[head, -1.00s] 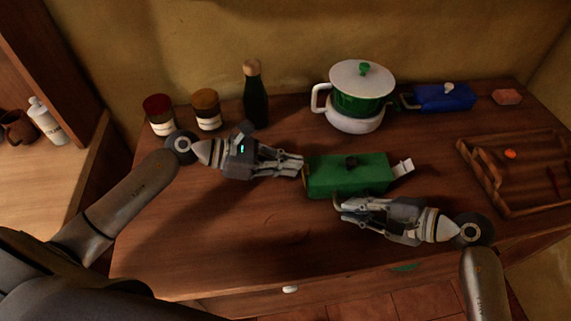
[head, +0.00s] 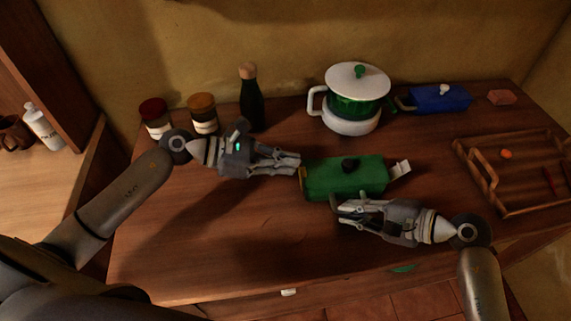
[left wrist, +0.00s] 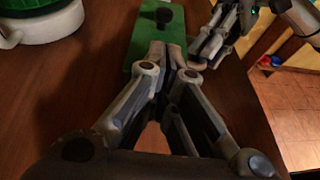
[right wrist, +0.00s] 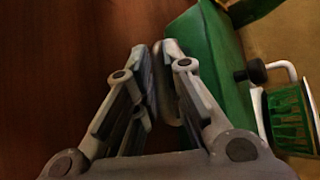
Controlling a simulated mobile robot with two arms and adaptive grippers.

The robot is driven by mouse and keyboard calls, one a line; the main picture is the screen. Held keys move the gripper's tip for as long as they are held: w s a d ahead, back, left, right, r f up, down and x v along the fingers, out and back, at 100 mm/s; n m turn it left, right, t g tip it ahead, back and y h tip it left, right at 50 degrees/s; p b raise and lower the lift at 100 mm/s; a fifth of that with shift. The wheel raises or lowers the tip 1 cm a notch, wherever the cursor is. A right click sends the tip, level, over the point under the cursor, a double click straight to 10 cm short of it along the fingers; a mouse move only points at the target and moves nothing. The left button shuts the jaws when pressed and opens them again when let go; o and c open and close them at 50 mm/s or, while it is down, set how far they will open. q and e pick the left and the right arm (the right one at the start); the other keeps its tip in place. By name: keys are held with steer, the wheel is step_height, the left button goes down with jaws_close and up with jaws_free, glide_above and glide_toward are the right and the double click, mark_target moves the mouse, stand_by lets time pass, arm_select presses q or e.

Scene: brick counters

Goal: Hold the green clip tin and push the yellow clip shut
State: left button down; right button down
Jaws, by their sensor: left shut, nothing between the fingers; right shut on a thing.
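The green clip tin (head: 355,181) with a dark knob lies on the brown counter. A yellow clip (head: 302,176) shows at its left end, beside my left fingertips; whether it is fully flat is too small to tell. A white clip (head: 399,170) sticks out from the right end. My left gripper (head: 299,164) is shut and empty, its tips at the tin's left end. In the left wrist view the tips cover part of the green tin (left wrist: 150,38). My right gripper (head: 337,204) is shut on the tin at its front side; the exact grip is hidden. The tin also shows in the right wrist view (right wrist: 205,60).
A white and green pot (head: 350,122) stands behind the tin, with a blue tin (head: 438,98) to its right. A dark bottle (head: 251,108) and two jars stand at the back left. A wooden tray (head: 487,204) is at the right. The front left counter is clear.

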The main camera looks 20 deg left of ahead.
arm_select(q)
steer(key=s+a+r, duration=0.4)
steer(key=a+r, duration=0.2)
steer(key=a, duration=0.1)
steer(key=shift+t+h, duration=0.3)
steer(key=shift+h, duration=0.6)
steer(key=a+f, duration=0.2)
steer(key=f, duration=0.1)
steer(key=s+a+f, duration=0.1)
steer(key=a+f, duration=0.3)
steer(key=f, duration=0.1)
steer(key=shift+s+f, duration=0.3)
steer(key=shift+d+f, duration=0.15)
steer(key=shift+d, duration=0.15)
steer(key=x, duration=0.8)
steer(key=r+x, duration=0.1)
steer(key=x, duration=0.3)
steer(key=shift+w+r, duration=0.1)
steer(key=shift+w+d, duration=0.2)
steer(key=shift+d, duration=0.35)
steer(key=shift+d+r, duration=0.1)
steer(key=shift+w+d+r, duration=0.1)
steer(key=shift+w+d, duration=0.1)
steer(key=shift+d, duration=0.2)
steer(key=shift+w+d+r, duration=0.15)
steer(key=shift+d, duration=0.2)
